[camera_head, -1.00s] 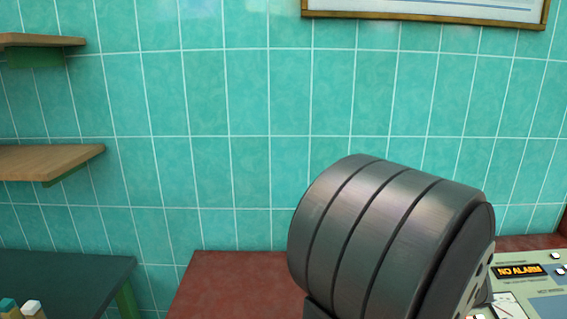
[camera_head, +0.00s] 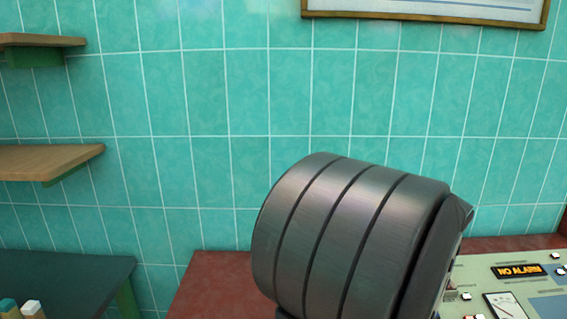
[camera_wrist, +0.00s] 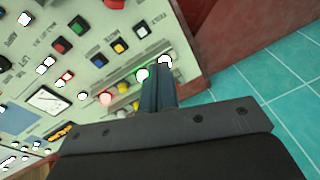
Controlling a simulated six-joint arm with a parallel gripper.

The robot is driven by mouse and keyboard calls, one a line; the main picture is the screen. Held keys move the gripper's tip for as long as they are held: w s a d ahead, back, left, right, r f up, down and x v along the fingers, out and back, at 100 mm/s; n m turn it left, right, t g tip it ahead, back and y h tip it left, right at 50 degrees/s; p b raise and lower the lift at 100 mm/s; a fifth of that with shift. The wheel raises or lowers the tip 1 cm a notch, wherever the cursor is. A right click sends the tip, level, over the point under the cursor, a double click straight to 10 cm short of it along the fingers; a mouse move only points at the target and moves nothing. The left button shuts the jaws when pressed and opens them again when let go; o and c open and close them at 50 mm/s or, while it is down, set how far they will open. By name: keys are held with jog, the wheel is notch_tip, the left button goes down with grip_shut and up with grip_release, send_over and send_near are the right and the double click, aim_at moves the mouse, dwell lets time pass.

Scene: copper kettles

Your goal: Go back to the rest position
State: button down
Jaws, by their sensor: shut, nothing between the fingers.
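My gripper (camera_wrist: 160,80) shows in the wrist view with its dark fingers closed together and nothing between them. It is in front of a pale green control panel (camera_wrist: 70,85) with several coloured buttons, lit lamps and a gauge; whether the fingertips touch the panel cannot be told. In the head view the dark metal cylinder of my arm fills the lower middle, and the fingers are hidden there. The control panel also shows at the right edge of the head view (camera_head: 480,272), with a "NO ALARM" sign (camera_head: 518,271).
A red-brown surface (camera_head: 215,275) lies behind my arm. Two wooden shelves (camera_head: 50,160) are on the left wall, above a dark green table (camera_head: 70,275). A framed picture (camera_head: 425,17) hangs on the teal tiled wall. The space left of my arm looks clear.

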notch_tip(320, 180, down, 8)
jog(key=w+d+n+g+h, duration=0.1)
jog(key=w+n, duration=0.1)
jog(key=n, duration=0.1)
jog(key=v, duration=0.9)
jog(key=shift+r, duration=0.15)
